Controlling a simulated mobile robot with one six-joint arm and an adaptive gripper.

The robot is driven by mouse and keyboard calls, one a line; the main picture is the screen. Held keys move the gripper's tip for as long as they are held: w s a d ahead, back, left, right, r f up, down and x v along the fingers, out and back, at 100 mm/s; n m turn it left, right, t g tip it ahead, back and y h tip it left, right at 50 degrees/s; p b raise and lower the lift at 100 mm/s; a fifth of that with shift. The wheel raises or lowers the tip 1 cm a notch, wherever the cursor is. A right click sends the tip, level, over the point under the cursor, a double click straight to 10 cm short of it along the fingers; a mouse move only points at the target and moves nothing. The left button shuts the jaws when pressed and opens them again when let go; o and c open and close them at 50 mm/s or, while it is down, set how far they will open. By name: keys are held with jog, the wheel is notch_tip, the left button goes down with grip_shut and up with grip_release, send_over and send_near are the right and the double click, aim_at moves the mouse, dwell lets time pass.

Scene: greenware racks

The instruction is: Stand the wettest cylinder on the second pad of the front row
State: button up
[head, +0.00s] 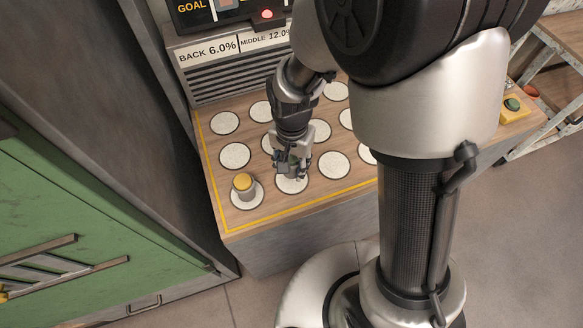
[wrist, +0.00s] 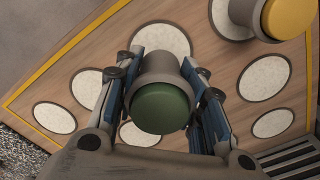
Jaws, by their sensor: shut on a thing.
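My gripper (head: 292,168) is over the second pad from the left (head: 292,185) in the front row. In the wrist view my gripper (wrist: 163,100) is shut on a grey cylinder with a green top (wrist: 161,107), held upright between the blue-padded fingers. In the head view the fingers mostly hide this cylinder. I cannot tell whether its base touches the pad. A grey cylinder with a yellow top (head: 244,186) stands upright on the leftmost front pad (head: 247,202); it also shows at the top right of the wrist view (wrist: 290,17).
The wooden table (head: 290,206) has rows of round white pads inside a yellow line. Signs behind read "BACK 6.0%" (head: 207,52) and "MIDDLE 12.0%" (head: 265,38). A yellow box with a green button (head: 513,106) is at the right. A green cabinet (head: 80,215) stands left.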

aim_at(292, 173)
jog(key=shift+f+b, duration=0.7)
jog(key=shift+f, duration=1.35)
jog(key=shift+f, duration=0.2)
jog(key=o, duration=1.2)
jog(key=shift+r, duration=0.15)
notch_tip(292, 173, up, 12)
jog(key=p, duration=0.4)
jog(key=shift+r, duration=0.15)
